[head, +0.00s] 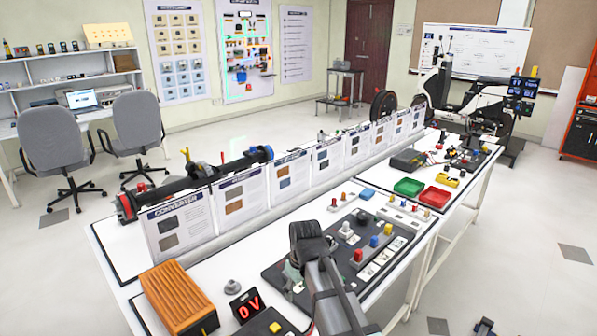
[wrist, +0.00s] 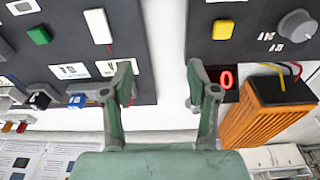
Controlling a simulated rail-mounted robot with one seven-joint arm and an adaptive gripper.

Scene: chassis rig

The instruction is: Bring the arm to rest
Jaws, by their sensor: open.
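My arm reaches over the near part of the long white bench (head: 232,272) in the head view. My green gripper (head: 292,278) is partly hidden there by my own arm, over the near left edge of a dark panel. In the wrist view my gripper (wrist: 160,80) is open, its two fingers wide apart.
An orange finned box (head: 178,298) and a red-lit display (head: 247,306) stand left of my gripper. A dark panel (head: 330,262) with coloured knobs lies to the right. Upright cards (head: 240,198) line the bench behind. Green (head: 408,187) and red (head: 435,197) trays sit farther right.

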